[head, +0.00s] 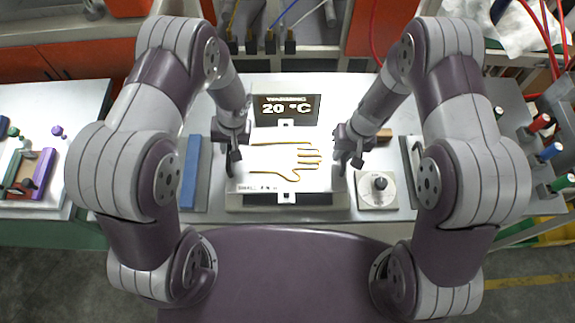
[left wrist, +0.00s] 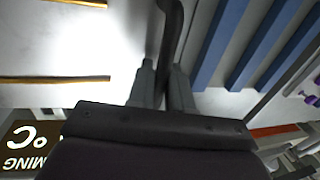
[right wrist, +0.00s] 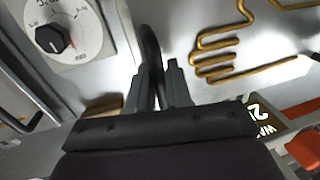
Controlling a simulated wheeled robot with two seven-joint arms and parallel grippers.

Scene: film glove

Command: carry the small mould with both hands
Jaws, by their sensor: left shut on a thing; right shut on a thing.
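The small mould (head: 262,183) is a pale flat plate with a yellow hand-shaped outline, in the middle of the head view. It lies level over a grey block. My left gripper (head: 232,158) is at its left edge and my right gripper (head: 347,160) at its right edge. Both are shut on dark curved handles at the mould's sides. The left handle (left wrist: 172,35) shows in the left wrist view, and the right handle (right wrist: 150,50) in the right wrist view. Whether the mould touches the block beneath cannot be told.
A display reading 20 °C (head: 286,108) stands behind the mould. A dial plate (head: 377,190) is at right, a blue bar (head: 190,172) at left. A side table (head: 60,110) with coloured parts is far left. Spools (head: 550,152) stand at far right.

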